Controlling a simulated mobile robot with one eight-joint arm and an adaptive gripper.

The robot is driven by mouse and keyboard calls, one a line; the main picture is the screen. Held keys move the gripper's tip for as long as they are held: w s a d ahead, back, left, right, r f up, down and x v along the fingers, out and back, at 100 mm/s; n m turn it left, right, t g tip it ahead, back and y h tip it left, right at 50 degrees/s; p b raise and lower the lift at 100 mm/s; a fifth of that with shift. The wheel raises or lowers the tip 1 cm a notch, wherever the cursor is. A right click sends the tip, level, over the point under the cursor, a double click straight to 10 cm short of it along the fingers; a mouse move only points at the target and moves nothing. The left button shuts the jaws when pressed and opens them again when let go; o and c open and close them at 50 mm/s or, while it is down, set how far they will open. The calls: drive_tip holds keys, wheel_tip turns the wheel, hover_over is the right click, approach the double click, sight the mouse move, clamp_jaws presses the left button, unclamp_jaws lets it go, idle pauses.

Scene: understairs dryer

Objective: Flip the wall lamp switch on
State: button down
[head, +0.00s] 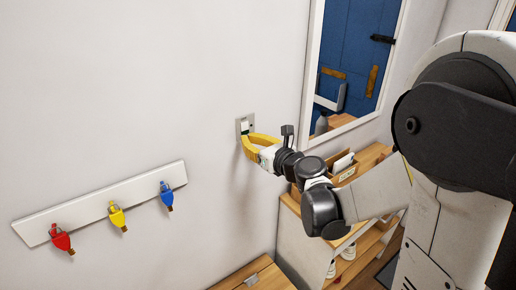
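The wall switch (245,124) is a small plate with a pale rocker on the white wall, left of the mirror. My gripper (246,139) has yellow fingers and reaches in from the right. Its fingertips are at the lower edge of the switch plate, overlapping it in the picture. I cannot tell whether they touch it. A gap shows between the curved fingers, but the tips appear close together, so I cannot tell if they are shut. No object shows between them. The rocker's exact tilt is too small to tell. No wall lamp is visible.
A white-framed mirror (309,70) hangs right of the switch. A white rail (92,208) with red, yellow and blue hooks is at left. A wooden top (262,275) is below.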

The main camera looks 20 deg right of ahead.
drive_tip(key=shift+w+a, duration=0.15)
drive_tip(key=shift+w, duration=0.35)
drive_tip(key=shift+w+a+f+b, duration=0.15)
drive_tip(key=shift+w+b, duration=0.15)
drive_tip(key=shift+w, duration=0.1)
